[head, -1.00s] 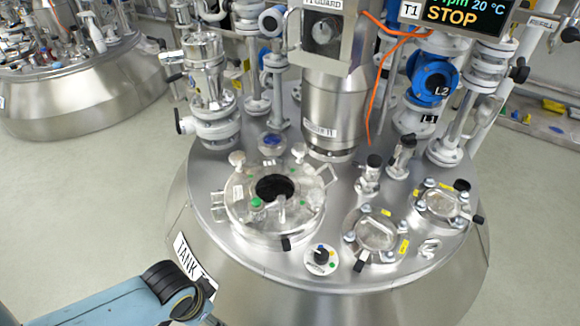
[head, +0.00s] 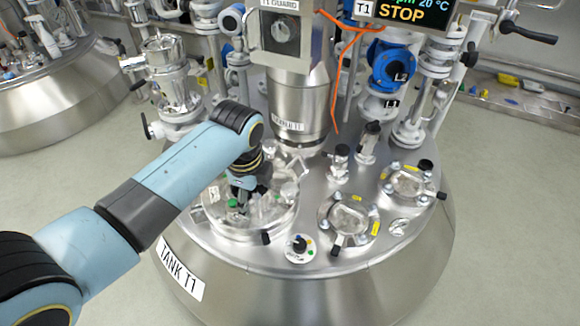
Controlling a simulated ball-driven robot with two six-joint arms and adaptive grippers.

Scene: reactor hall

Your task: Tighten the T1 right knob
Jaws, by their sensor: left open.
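Tank T1 (head: 215,262) is a broad steel vessel with a labelled side. On its top, a round manhole (head: 225,232) has small pale knobs around its rim. A pale knob (head: 273,147) shows at the rim's far right, close beside my left wrist; the far left one is hidden behind my arm. My left gripper (head: 241,198) points down over the manhole, dark and small, with its jaws open. I cannot tell whether it touches anything there. My right gripper is out of view.
A dark rotary knob (head: 299,245) sits on the tank's front edge. Two round sight ports (head: 348,217) stand to the right. A steel agitator column (head: 298,105) rises behind the manhole. Valves and pipes crowd the back. An orange cable (head: 338,90) hangs there.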

